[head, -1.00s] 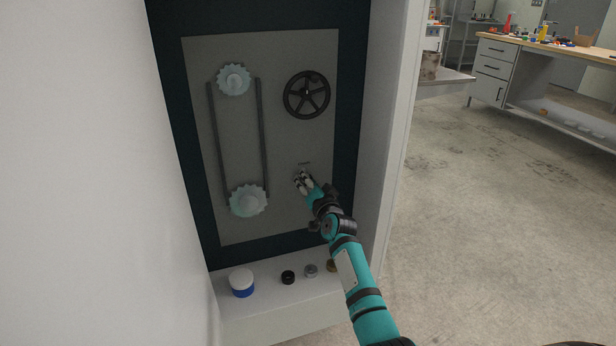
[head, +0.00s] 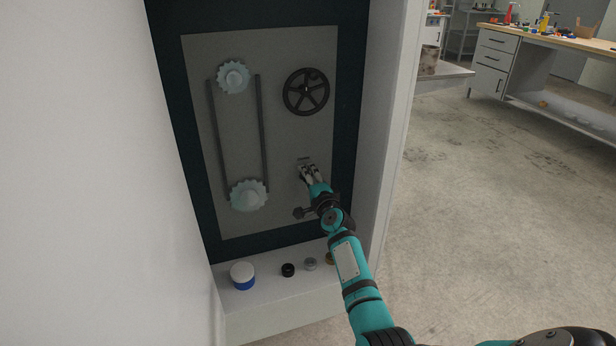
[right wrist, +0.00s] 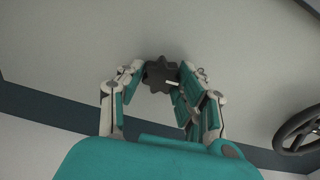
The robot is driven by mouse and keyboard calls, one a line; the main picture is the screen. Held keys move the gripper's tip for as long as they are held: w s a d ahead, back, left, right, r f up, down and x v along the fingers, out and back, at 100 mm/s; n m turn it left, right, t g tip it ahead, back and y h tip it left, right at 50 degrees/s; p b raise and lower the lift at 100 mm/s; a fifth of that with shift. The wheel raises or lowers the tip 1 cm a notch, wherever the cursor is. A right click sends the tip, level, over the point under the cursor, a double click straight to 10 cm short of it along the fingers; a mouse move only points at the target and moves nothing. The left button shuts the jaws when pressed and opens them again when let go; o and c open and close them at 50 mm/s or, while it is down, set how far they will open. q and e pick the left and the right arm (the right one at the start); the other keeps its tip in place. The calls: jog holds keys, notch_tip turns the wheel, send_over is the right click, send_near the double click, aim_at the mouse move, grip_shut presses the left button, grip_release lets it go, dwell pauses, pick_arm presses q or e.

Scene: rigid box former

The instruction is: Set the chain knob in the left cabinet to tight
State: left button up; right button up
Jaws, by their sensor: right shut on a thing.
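The chain knob (right wrist: 161,75) is a dark, star-shaped knob with a white pointer mark, on the grey panel (head: 285,52) in the cabinet. In the head view my right gripper (head: 308,172) reaches the lower right of the panel and hides the knob. A small label above it is too small to read. The white pointer points to the right and slightly down in the right wrist view. My left gripper is not in view.
A black handwheel (head: 306,92) sits above the knob, and it also shows in the right wrist view (right wrist: 298,131). Two pale sprockets with a chain (head: 262,120) are at left. A blue-and-white jar (head: 243,276) and small knobs stand on the ledge below. The cabinet's side wall (head: 388,130) bounds the right.

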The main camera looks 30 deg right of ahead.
jog(key=shift+m, duration=0.4)
jog(key=o, duration=1.2)
jog(key=shift+c, duration=0.2)
jog(key=v, duration=1.2)
jog(key=shift+a, duration=0.1)
